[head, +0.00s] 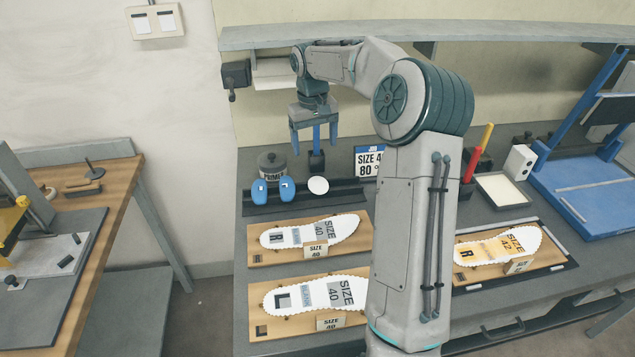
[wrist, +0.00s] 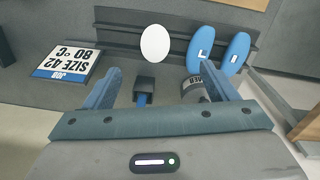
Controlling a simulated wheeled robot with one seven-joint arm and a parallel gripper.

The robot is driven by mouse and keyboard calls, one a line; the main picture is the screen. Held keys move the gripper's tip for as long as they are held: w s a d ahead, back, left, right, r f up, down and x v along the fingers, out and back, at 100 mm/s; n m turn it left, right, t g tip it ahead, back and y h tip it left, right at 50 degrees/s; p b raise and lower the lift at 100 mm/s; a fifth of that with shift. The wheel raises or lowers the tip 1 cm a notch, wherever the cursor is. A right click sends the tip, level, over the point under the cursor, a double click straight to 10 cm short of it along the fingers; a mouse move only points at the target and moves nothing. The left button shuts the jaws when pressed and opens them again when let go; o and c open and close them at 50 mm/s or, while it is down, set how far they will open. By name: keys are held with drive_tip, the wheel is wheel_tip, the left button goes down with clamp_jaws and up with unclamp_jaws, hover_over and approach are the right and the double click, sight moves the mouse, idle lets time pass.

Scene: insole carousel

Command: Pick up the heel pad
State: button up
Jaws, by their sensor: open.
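A white round pad (head: 318,185), which looks like the heel pad, rests on a dark ledged rack. It also shows in the wrist view (wrist: 155,43), unobstructed. Two blue oval pads (head: 259,192) stand to its left on the same rack; in the wrist view they are at the right (wrist: 202,48), one marked L. My gripper (head: 315,143) is open and empty, pointing down above and behind the rack. In the wrist view its two fingers (wrist: 162,73) are spread wide, with the white pad beyond the tips.
A black holder (head: 316,160) with a blue handle and a primer jar (head: 271,163) stand close behind the rack, below my gripper. A size sign (head: 368,160) stands right of them. Boards with white insoles (head: 310,232) lie in front. A shelf (head: 500,32) runs above.

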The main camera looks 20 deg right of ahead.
drive_tip(key=w+d, duration=0.1)
drive_tip(key=d, duration=0.1)
hover_over(318, 185)
drive_tip(key=f, duration=0.6)
drive_tip(key=f+p, duration=0.1)
drive_tip(key=f, duration=0.2)
drive_tip(key=shift+s+d, duration=0.1)
drive_tip(key=shift+d, duration=0.3)
drive_tip(key=shift+a+f+p, duration=0.15)
drive_tip(key=shift+f+p, duration=0.2)
drive_tip(key=shift+f, duration=1.05)
drive_tip(key=shift+a+f+p, duration=0.15)
drive_tip(key=shift+f+p, duration=0.15)
drive_tip(key=shift+f, duration=1.05)
drive_tip(key=shift+c, duration=0.2)
drive_tip(key=c, duration=1)
